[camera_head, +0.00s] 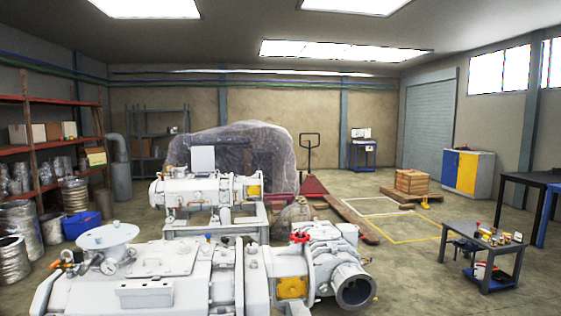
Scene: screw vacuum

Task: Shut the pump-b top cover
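Two pale grey screw vacuum pumps are in view, and I see no label telling which is pump-b. The farther pump (190,190) sits on a metal frame left of centre. A flat pale panel (203,159) stands upright on its top and looks like a raised cover; its hinge is too small to make out. The nearer pump (160,275) fills the lower left, with a round white flange (107,236), a gauge, a red valve handle (300,237) and a yellow plate (292,287). Its lower part is cut off by the frame. My gripper is not in view.
A shelf rack (50,140) with boxes and metal ducting stands left. A wrapped machine (240,150) and a red pallet jack (312,187) are behind the pumps. A tool table (482,240) stands right. Open floor (410,270) lies between it and the pumps.

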